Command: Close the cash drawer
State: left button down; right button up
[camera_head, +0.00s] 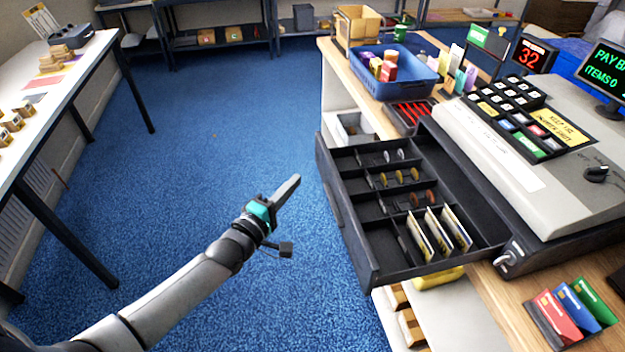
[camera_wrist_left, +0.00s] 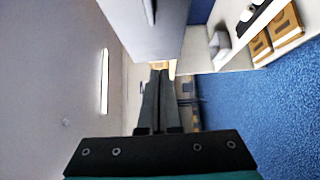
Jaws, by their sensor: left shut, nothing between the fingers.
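The black cash drawer (camera_head: 345,207) stands pulled out from the grey cash register (camera_head: 520,160) on the wooden counter. Its compartments hold coins and upright notes. My left gripper (camera_head: 293,183) is shut and empty, to the left of the drawer front and apart from it, above the blue floor. In the left wrist view its shut fingers (camera_wrist_left: 158,85) point ahead, and a grey panel (camera_wrist_left: 150,30), which may be the drawer front, shows at the top. My right gripper is not in view.
A blue basket (camera_head: 390,85) with small boxes stands on the counter behind the drawer. Coloured cards (camera_head: 570,310) lie at the counter's front right. A white table (camera_head: 70,75) stands at the left. The floor between is clear.

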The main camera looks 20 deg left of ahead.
pick_arm(q)
jog(key=shift+w+d, duration=1.8)
